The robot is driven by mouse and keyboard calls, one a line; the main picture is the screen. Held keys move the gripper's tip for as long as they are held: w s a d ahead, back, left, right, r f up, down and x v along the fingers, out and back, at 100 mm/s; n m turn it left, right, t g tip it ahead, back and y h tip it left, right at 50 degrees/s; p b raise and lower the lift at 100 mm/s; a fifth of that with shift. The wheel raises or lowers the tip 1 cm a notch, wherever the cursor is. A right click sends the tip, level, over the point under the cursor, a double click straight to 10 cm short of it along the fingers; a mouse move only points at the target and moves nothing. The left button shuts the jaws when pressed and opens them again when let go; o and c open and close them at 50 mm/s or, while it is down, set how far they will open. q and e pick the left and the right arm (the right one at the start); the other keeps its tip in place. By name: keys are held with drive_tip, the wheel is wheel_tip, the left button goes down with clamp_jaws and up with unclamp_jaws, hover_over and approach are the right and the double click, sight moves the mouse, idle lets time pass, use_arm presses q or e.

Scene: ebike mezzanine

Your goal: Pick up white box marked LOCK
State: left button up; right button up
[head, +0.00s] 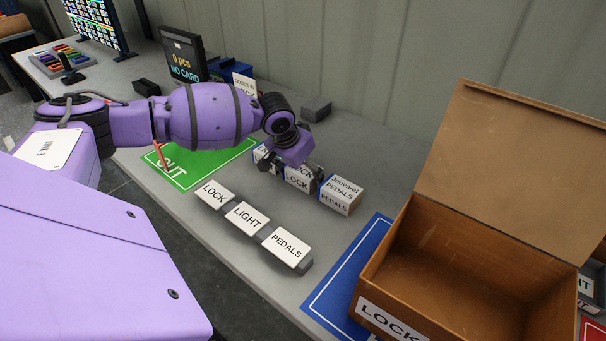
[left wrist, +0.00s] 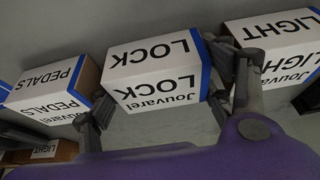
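The white box marked LOCK (head: 297,181) stands on the grey table in a row, between a LIGHT box and a PEDALS box (head: 341,195). In the left wrist view the LOCK box (left wrist: 155,72) fills the middle, with a blue band along one edge. My left gripper (head: 291,168) is over it from above and hides part of it in the head view. In the left wrist view its fingers (left wrist: 165,98) are spread, one on each side of the LOCK box; I cannot tell whether they touch it. My right gripper is not in view.
The PEDALS box (left wrist: 55,90) and LIGHT box (left wrist: 277,45) stand close on either side. Label blocks (head: 249,217) lie in front. An open brown box (head: 389,322) marked LOCK stands at right by a blue mat (head: 345,278). A green OUT mat (head: 200,165) lies left; a screen (head: 184,56) stands behind.

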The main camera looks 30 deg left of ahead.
use_arm(q)
drive_tip(key=shift+c, duration=0.8)
drive_tip(key=shift+r, duration=0.1)
